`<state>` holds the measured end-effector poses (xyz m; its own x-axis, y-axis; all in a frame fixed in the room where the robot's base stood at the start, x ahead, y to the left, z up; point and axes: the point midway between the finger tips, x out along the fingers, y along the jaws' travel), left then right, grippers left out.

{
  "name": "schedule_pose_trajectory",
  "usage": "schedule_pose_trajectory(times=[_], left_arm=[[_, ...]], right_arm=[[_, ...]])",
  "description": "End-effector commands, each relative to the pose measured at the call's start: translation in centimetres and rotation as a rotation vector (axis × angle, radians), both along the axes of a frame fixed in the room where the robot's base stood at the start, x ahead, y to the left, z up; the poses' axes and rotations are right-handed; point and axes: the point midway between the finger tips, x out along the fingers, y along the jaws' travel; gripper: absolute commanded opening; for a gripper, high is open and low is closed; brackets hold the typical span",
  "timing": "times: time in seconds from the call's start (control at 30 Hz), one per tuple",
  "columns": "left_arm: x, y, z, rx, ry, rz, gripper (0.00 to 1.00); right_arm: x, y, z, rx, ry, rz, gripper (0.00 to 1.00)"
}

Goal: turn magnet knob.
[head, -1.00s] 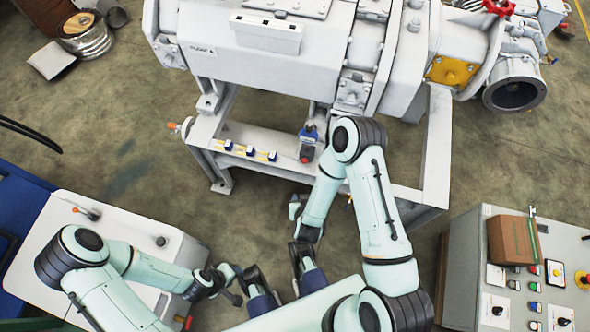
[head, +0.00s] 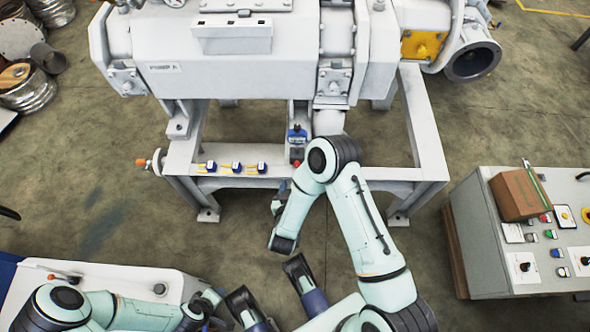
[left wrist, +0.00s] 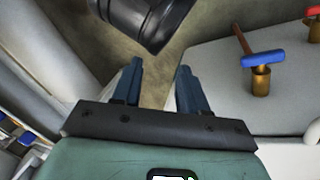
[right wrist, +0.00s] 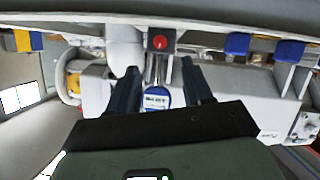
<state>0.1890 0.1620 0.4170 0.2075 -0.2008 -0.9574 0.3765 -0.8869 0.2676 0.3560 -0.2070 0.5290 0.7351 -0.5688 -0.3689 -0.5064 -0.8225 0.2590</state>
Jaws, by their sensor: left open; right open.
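A small device with a blue top and a red knob (head: 297,163) stands on the grey pump frame's front rail; I take it for the magnet knob. In the right wrist view the red knob (right wrist: 158,41) sits on a dark block, with a round blue label (right wrist: 157,97) on the same device. My right gripper (right wrist: 158,78) is open, with its fingers on either side of the device in that view; contact cannot be told. My left gripper (left wrist: 157,66) is open and empty, at the lower left over the white cabinet's side.
The large grey pump (head: 240,60) stands above the frame. Several small blue-and-yellow pieces (head: 236,167) lie on the rail. A white cabinet (head: 120,280) is at lower left, with a blue T-handle (left wrist: 263,59) on it. A control console (head: 525,235) with a brown box is at right.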

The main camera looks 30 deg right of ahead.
Motion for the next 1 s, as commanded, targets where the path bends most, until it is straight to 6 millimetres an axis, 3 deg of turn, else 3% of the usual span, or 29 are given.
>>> schedule_pose_trajectory(times=[0.3,0.4,0.83,0.87,1.0], left_arm=[[2.6,1.4,-1.9,0.034,-0.067,0.029,0.43],[2.0,1.5,-2.6,0.035,-0.047,0.029,0.43],[1.5,1.6,-3.0,0.035,-0.028,0.03,0.43],[1.5,1.6,-3.0,0.035,-0.028,0.03,0.43],[1.5,1.6,-3.0,0.034,-0.028,0.03,0.43]], right_arm=[[4.7,-3.8,-2.6,-0.002,-0.001,-0.002,0.5],[5.7,-4.4,-3.0,0.0,-0.001,-0.001,0.5],[6.5,-5.0,-3.2,0.0,0.0,0.002,0.5],[6.5,-5.0,-3.2,0.0,0.0,0.002,0.47],[6.5,-5.0,-3.2,0.0,0.0,0.002,0.01]])
